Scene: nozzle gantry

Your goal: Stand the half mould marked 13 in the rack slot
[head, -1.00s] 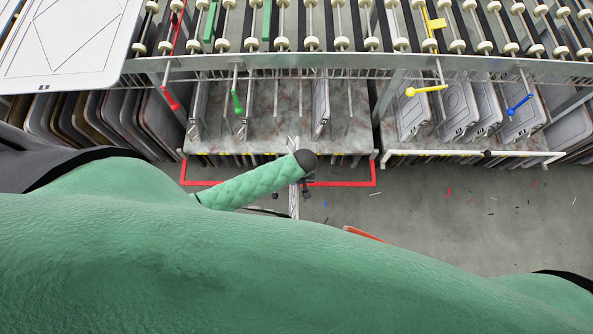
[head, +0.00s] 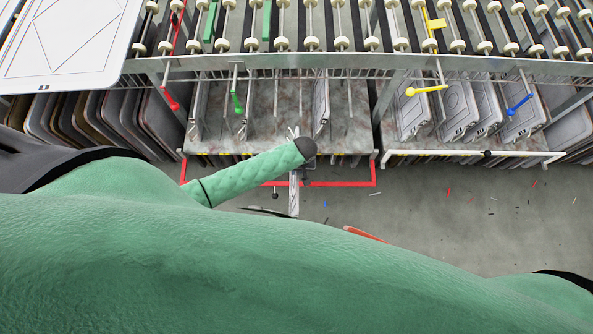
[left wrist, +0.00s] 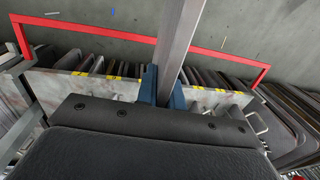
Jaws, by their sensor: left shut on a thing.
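A thin grey plate (head: 294,198), seen edge-on below the green forearm in the head view, is in my left gripper. The left wrist view shows the plate (left wrist: 182,35) rising between the blue fingers of my left gripper (left wrist: 163,88), which is shut on it. No number 13 can be read on its edge. The plate is in front of a marbled rack shelf (head: 270,103) with upright rods. One grey mould (head: 320,108) stands in that shelf, right of the plate. My right gripper is not in view.
A red floor-level rail (head: 345,185) borders the shelf's front. A right-hand bay holds several grey moulds (head: 458,108) behind a white rail (head: 470,153). A roller gantry (head: 330,60) with coloured levers overhangs the shelves. Many plates (head: 120,115) stand at left. The grey floor at right has small scraps.

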